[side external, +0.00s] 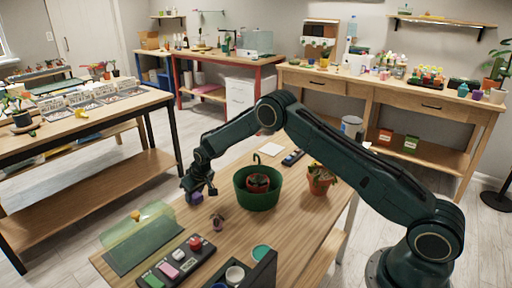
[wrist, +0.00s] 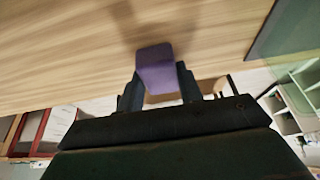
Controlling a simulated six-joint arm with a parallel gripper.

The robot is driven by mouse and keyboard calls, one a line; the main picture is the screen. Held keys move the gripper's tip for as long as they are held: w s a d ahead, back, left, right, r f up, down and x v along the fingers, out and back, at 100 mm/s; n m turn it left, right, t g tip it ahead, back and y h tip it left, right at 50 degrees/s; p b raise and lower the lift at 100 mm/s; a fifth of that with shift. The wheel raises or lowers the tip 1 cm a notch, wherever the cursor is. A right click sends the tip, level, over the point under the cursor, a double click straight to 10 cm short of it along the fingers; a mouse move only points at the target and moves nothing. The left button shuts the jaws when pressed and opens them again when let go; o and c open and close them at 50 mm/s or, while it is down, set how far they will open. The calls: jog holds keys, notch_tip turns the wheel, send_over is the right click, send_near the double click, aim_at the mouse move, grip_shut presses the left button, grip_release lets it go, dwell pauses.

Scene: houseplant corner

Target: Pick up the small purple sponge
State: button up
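The small purple sponge (wrist: 157,68) is a purple block between the two dark fingers of my gripper (wrist: 158,80) in the wrist view. The fingers press against its left and right sides, and its end sticks out past the fingertips. In the side view my gripper (side external: 198,190) is low near the left edge of the wooden table (side external: 290,228), with the purple sponge (side external: 196,198) at its fingertips. A soft shadow lies on the wood beyond the sponge in the wrist view. Whether the sponge touches the table cannot be told.
A green pot (side external: 257,196) with a smaller potted plant stands right of my gripper. A terracotta pot (side external: 319,182) stands farther right.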

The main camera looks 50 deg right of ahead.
aim_at(195, 194)
jog(key=shift+c, duration=1.3)
jog(key=shift+r, duration=0.1)
notch_tip(195, 194, up, 20)
